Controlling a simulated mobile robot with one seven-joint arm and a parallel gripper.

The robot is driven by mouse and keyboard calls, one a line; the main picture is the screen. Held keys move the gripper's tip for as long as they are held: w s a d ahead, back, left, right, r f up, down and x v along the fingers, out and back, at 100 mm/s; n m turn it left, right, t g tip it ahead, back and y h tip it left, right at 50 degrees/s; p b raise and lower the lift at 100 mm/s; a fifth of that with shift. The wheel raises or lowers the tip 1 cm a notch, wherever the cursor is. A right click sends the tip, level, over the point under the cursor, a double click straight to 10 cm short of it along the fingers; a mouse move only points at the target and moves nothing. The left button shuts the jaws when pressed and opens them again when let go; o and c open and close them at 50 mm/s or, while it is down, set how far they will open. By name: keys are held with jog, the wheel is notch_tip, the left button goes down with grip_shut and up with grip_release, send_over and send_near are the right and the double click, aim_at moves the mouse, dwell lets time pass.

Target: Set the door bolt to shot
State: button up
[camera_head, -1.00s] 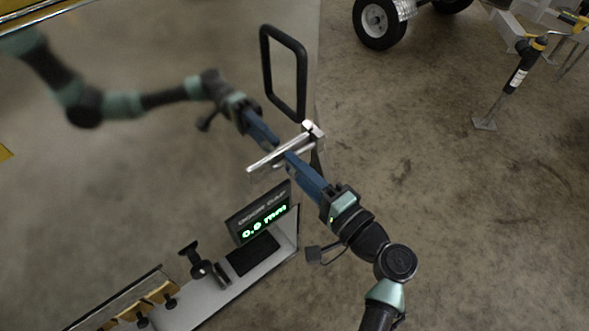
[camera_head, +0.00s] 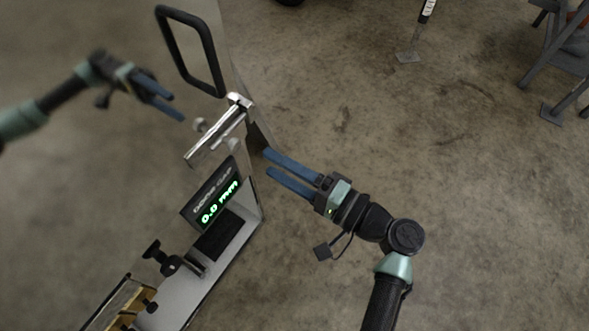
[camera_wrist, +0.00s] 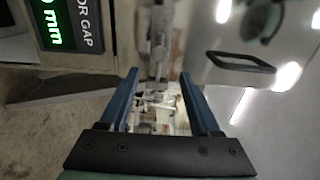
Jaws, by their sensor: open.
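The door bolt (camera_head: 215,137) is a silver bar with a small knob, mounted at the edge of the shiny door panel (camera_head: 238,75). It also shows between my fingers in the wrist view (camera_wrist: 158,55), small and blurred. My gripper (camera_head: 267,161) is open and empty, to the right of the bolt and apart from it. Its two blue fingers (camera_wrist: 160,74) point toward the bolt. I cannot tell how far the bolt reaches into its keeper.
A display (camera_head: 212,193) labelled door gap reads 0.0 mm below the bolt. A black loop handle (camera_head: 212,60) is on the door above. The shiny panel mirrors my arm. A ledge with black clamps (camera_head: 165,258) lies lower left.

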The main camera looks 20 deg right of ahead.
jog(key=shift+v, duration=1.7)
